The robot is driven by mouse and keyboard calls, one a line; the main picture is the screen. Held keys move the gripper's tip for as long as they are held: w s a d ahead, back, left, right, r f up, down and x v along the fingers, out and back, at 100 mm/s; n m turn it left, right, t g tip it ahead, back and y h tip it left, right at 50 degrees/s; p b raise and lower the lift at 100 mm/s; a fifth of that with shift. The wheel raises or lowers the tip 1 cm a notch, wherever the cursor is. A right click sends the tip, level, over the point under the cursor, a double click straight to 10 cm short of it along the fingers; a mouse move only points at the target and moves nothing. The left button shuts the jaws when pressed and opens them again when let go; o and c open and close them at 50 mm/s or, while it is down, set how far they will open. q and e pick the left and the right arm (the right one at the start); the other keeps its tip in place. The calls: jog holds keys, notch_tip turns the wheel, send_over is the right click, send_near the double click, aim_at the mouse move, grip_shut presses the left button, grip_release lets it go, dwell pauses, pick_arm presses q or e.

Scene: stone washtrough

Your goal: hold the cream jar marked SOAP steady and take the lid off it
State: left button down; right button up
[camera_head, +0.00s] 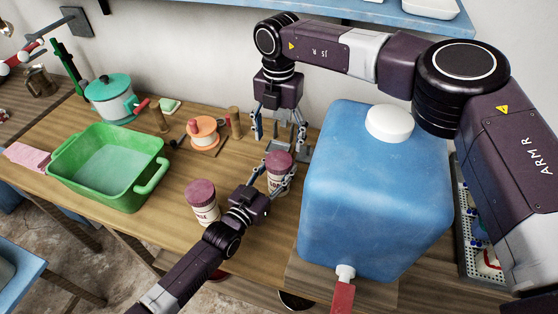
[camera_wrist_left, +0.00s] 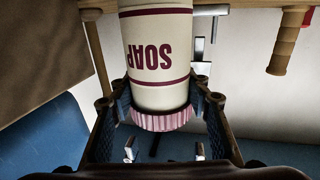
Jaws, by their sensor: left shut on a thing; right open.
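The cream SOAP jar (camera_head: 275,187) stands on the wooden counter with its dark pink lid (camera_head: 279,158) on. In the left wrist view the jar (camera_wrist_left: 158,90) appears upside down, its SOAP lettering readable and its ribbed pink lid (camera_wrist_left: 162,121) at the lower end. My left gripper (camera_head: 273,177) is shut around the jar from the front, fingers on either side near the lid. My right gripper (camera_head: 278,137) is open and empty, pointing down just behind and above the lid, apart from it. The left gripper partly hides the jar in the head view.
A similar cream jar with a pink lid (camera_head: 203,201) stands left of my left gripper. A large blue tank (camera_head: 370,190) with a white cap blocks the right side. A green basin (camera_head: 112,166), teal pot (camera_head: 110,97) and orange-topped item (camera_head: 204,129) stand left. A blue shelf (camera_head: 385,13) hangs above.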

aim_at(279, 159)
jog(key=m, duration=0.2)
jog(key=shift+s+a+m, duration=0.1)
jog(key=shift+a+m, duration=0.05)
jog(key=shift+m, duration=0.15)
jog(key=m, duration=0.5)
jog(key=shift+s+a+f, duration=0.1)
jog(key=m, duration=0.9)
jog(key=shift+w+d, duration=0.25)
jog(key=shift+f+m, duration=0.35)
jog(key=shift+m, duration=0.05)
jog(key=shift+f, duration=3.55)
